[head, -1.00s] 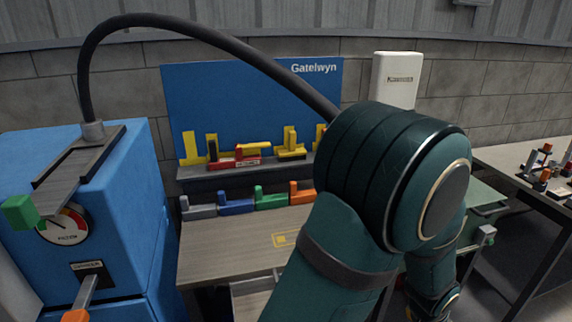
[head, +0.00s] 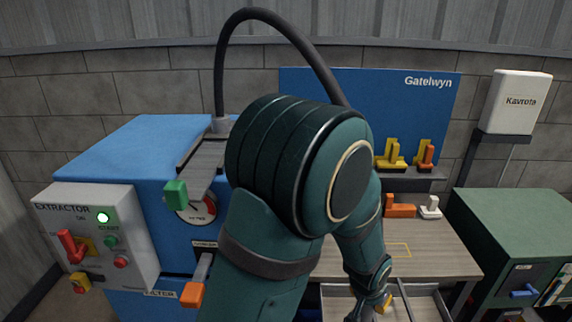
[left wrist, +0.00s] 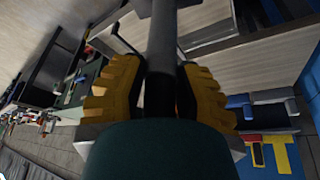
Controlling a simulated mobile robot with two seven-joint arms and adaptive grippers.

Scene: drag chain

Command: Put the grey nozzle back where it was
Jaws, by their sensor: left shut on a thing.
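In the left wrist view my left gripper (left wrist: 158,95), with ribbed yellow fingers, is shut on a dark grey tube (left wrist: 163,35). The tube runs up between the fingers. I cannot tell whether it is the grey nozzle itself or part of the hose. In the head view my left arm crosses the middle, and its wrist points down by the bench front. A black hose (head: 281,22) rises from the blue extractor (head: 110,150), arches right and goes behind my arm.
Yellow pieces (head: 392,155) stand on a shelf at the blue Gatelwyn board (head: 370,95). A yellow outlined square (head: 395,250) on the bench is bare. An open drawer (head: 420,301) is below it. A green cabinet (head: 515,225) stands right; the extractor control panel (head: 90,225) stands left.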

